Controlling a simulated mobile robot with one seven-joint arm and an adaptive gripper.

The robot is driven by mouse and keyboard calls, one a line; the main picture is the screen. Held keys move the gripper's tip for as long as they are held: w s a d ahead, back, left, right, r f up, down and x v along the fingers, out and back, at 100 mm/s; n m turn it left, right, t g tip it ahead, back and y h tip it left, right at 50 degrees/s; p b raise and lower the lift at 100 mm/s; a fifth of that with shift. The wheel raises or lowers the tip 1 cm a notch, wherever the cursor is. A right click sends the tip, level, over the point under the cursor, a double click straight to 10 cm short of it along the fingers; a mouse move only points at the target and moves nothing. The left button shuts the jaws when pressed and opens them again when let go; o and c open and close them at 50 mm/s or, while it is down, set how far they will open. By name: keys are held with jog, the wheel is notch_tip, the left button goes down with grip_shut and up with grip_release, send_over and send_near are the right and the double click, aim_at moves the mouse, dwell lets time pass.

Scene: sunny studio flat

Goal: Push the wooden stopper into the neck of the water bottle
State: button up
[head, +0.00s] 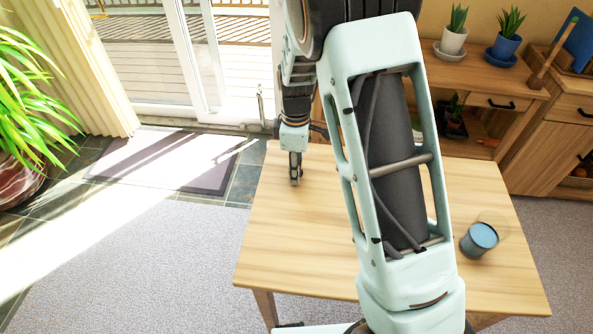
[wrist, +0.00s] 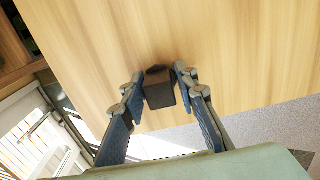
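In the wrist view a small dark brown block, seemingly the wooden stopper (wrist: 160,92), is between my two fingertips, over the wood tabletop. My gripper (wrist: 160,76) has one finger on each side of it, close to its sides; whether they press on it cannot be told. In the head view my gripper (head: 295,172) points down at the far left part of the table, and the stopper cannot be made out there. The water bottle (head: 478,240) stands near the table's right edge, with blue contents and a clear upper part; its neck is hard to see.
The wooden table (head: 300,240) is clear between gripper and bottle as far as it shows, but my arm hides its middle. A sideboard (head: 480,85) with potted plants is behind it. A glass door and a doormat (head: 165,160) are at the left.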

jog(key=shift+c, duration=1.2)
jog(key=shift+r, duration=0.15)
jog(key=shift+r+p, duration=1.6)
jog(key=shift+r, duration=0.8)
